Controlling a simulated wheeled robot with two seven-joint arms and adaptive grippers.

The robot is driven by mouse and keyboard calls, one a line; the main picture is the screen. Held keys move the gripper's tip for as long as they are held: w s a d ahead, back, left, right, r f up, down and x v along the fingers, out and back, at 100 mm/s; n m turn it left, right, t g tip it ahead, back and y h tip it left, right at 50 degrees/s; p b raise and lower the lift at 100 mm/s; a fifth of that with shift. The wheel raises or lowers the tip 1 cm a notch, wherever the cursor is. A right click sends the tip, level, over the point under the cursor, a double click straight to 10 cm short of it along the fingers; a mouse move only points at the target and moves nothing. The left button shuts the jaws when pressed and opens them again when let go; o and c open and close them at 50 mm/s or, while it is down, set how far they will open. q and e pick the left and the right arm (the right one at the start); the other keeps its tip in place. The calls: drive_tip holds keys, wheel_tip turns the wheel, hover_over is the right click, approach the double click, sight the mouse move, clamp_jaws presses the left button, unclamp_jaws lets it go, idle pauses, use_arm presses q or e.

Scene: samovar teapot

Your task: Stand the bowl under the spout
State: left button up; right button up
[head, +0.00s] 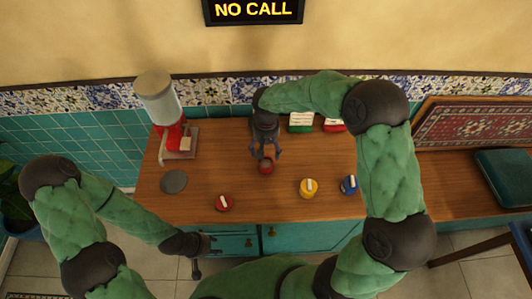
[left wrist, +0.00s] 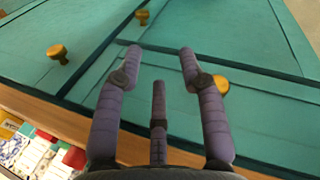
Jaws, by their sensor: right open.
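A small red bowl (head: 266,167) with a darker inside stands on the wooden counter, near its middle. My right gripper (head: 265,152) is above the bowl with its fingers open, reaching down to its rim; I cannot tell whether they touch it. The dispenser (head: 160,100) has a clear cylinder on a red base and stands at the counter's left. A small pale tray (head: 182,154) lies at its foot; the spout is too small to make out. My left gripper (head: 197,268) hangs low before the counter; the left wrist view shows it open and empty (left wrist: 160,55).
A grey disc (head: 174,181) lies left of the bowl. A red (head: 223,203), a yellow (head: 309,188) and a blue (head: 349,185) small item stand toward the front. Green (head: 300,122) and red (head: 334,125) boxes are behind. Bare counter lies between dispenser and bowl.

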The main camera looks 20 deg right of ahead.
drive_tip(key=shift+o, duration=0.3)
drive_tip(key=shift+r, duration=0.55)
drive_tip(key=n+y, duration=0.1)
drive_tip(key=n, duration=1.3)
approach(266, 163)
drive_tip(key=shift+s+a+f, duration=0.25)
drive_tip(key=shift+s+f, duration=0.15)
drive_tip(key=shift+s, duration=0.1)
drive_tip(key=shift+s+a+f, duration=0.3)
drive_tip(key=shift+s+f, duration=0.15)
drive_tip(key=f+b, duration=0.1)
drive_tip(key=f, duration=0.1)
drive_tip(key=f+b, duration=0.1)
drive_tip(key=f, duration=0.2)
drive_tip(key=shift+a, duration=0.25)
drive_tip(key=c, duration=1.5)
drive_tip(key=shift+o, duration=0.2)
